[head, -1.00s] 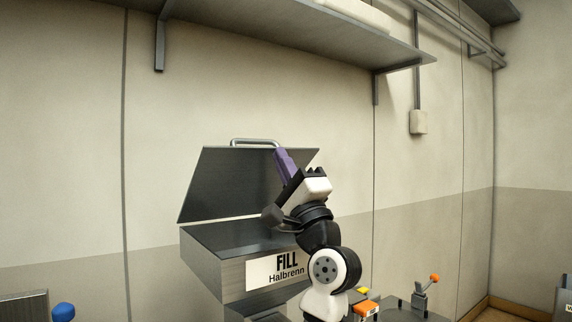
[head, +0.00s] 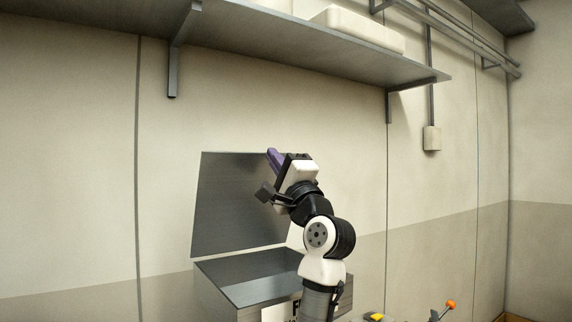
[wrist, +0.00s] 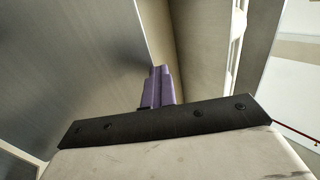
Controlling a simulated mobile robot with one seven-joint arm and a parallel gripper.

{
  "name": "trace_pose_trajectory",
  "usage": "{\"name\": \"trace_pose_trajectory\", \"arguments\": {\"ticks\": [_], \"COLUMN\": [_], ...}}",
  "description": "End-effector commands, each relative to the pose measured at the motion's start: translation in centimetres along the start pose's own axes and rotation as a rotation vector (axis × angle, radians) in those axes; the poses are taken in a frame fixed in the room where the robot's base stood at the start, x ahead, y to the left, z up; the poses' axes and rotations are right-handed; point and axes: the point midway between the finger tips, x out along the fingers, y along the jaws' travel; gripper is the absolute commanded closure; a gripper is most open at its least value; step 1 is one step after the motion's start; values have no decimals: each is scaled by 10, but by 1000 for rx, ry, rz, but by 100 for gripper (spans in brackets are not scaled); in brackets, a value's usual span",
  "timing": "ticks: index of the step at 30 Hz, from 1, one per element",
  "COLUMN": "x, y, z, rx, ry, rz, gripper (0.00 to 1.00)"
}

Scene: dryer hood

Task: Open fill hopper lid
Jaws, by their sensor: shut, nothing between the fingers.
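The hopper lid (head: 228,205) stands raised, close to upright, above the open metal hopper (head: 262,286) in the head view. My gripper (head: 270,153) has purple fingers, shut and empty, at the lid's upper right edge; whether they touch it I cannot tell. The lid handle is not visible now. In the wrist view the purple fingers (wrist: 158,88) are together, and the grey lid surface (wrist: 75,70) fills the left side, with its edge beside the fingertips. My arm hides part of the hopper's right side and its label.
A grey shelf (head: 310,52) with a white block (head: 360,28) hangs on the wall above. A wall box (head: 431,138) is at the right. An orange-knobbed lever (head: 449,305) stands low at the right. The wall space between lid and shelf is clear.

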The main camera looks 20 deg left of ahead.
Motion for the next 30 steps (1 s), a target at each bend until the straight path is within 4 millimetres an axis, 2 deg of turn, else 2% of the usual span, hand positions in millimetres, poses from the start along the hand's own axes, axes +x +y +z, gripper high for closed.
{"name": "trace_pose_trajectory", "arguments": {"ticks": [1,12,19,30], "x": [11,67,93,117], "y": [-6,17,32,45], "z": [0,1,1,1], "rx": [-7,-1,-1,0], "ry": [0,-1,-1,-2], "rz": [68,526,638,627], "gripper": [100,100,100,100]}}
